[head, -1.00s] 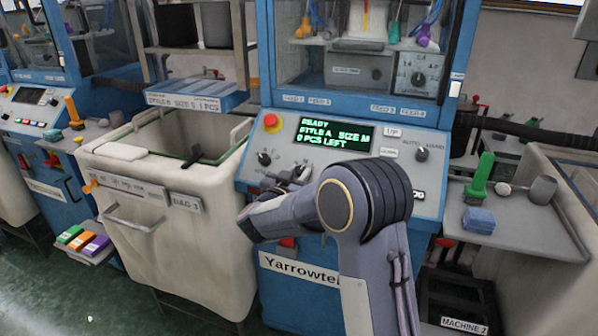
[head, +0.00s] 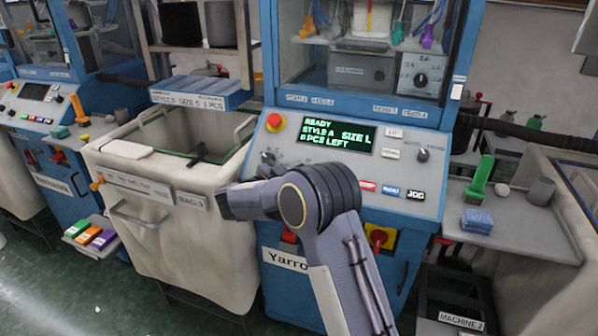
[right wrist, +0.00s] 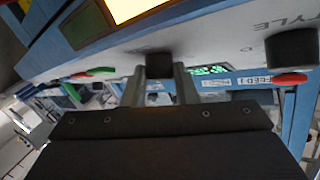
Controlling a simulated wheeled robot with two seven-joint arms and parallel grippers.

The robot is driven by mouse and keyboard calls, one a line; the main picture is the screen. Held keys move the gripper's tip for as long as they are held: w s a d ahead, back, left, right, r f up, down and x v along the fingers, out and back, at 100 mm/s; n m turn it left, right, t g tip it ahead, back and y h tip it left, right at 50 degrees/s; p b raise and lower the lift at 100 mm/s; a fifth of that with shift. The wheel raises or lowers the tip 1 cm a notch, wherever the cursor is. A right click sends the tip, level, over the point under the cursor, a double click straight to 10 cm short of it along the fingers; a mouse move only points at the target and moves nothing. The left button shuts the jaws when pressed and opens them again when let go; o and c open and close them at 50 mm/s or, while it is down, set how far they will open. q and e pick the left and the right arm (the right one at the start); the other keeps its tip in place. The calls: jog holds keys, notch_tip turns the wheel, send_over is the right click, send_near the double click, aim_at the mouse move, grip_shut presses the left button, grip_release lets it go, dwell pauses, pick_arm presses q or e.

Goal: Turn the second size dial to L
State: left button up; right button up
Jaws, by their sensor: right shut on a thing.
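The size dial (right wrist: 158,65) is a dark round knob on the machine's sloped panel in the right wrist view. The fingers of my right gripper (right wrist: 159,88) are closed on it, one on each side. Another dark knob (right wrist: 292,48), by the word STYLE, stands to its right there, apart from the gripper. In the head view my right arm hides most of the held dial and the gripper. The green screen (head: 336,135) reads READY, STYLE A, SIZE L and a PCS LEFT line. My left gripper is in neither view.
A round red button (head: 275,122) and another knob (head: 423,155) sit on the same panel. A cream bin (head: 150,230) stands to the left. A grey side shelf (head: 515,225) with a green peg (head: 480,176) is at the right.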

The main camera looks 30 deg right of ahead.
jog(key=o, duration=1)
jog(key=v, duration=0.7)
jog(key=shift+s+a, duration=0.1)
jog(key=shift+a, duration=0.3)
